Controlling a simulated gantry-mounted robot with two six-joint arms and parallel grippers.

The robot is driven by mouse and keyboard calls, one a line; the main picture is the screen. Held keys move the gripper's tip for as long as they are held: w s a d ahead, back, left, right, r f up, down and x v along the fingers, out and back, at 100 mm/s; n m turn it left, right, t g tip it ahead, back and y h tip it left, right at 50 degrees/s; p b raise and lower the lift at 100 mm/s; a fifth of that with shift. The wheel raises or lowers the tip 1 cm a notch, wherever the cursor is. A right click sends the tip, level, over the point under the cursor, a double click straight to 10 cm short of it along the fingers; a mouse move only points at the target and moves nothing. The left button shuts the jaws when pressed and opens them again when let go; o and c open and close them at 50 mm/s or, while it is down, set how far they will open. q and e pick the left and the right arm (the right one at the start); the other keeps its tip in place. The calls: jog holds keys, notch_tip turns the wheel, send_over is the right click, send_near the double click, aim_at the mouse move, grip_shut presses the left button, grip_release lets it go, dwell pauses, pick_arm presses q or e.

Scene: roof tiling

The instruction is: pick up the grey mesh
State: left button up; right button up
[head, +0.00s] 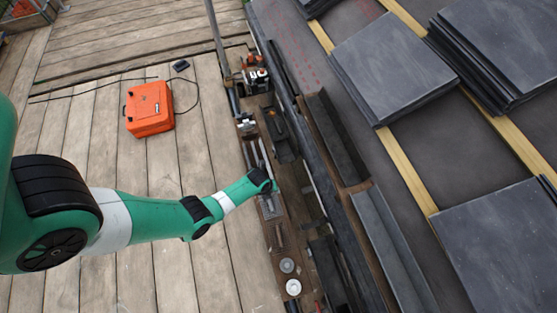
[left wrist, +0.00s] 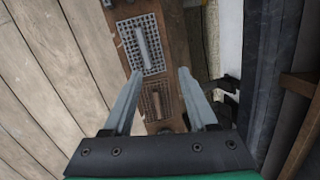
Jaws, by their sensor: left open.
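The grey mesh (left wrist: 150,62) is a rectangular grid with a pale grey bar along its middle. It lies on a narrow brown plank (left wrist: 117,14), just beyond my left fingertips in the left wrist view. In the head view the grey mesh (head: 270,208) shows just below the end of my left arm. My left gripper (left wrist: 159,72) is open and empty, its fingers apart above the plank. In the head view the wrist (head: 262,182) hides most of the gripper. My right gripper is not in view.
A brown mesh (left wrist: 157,101) with a bar lies beside the grey one. Round tins (head: 293,287) stand farther down the plank. An orange case (head: 150,108) sits on the wooden deck. Stacked slates (head: 393,66) lie on the roof at right.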

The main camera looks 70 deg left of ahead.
pick_arm(q)
jog(key=s+f+b, duration=0.3)
jog(key=s+f, duration=0.1)
jog(key=f, duration=0.3)
jog(key=b, duration=0.6)
send_over(269, 202)
jog(key=s, duration=0.2)
jog(key=shift+n, duration=0.3)
jog(key=x, duration=0.5)
jog(key=shift+s+d+f, duration=0.15)
jog(key=shift+s+d, duration=0.1)
jog(key=shift+d, duration=0.05)
jog(key=b+x, duration=0.3)
jog(key=x, duration=0.1)
jog(key=b+x, duration=0.1)
jog(key=b, duration=0.1)
jog(key=shift+w+f+b, duration=0.35)
jog(key=shift+r, duration=0.15)
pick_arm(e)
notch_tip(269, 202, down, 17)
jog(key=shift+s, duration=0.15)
pick_arm(q)
grip_shut()
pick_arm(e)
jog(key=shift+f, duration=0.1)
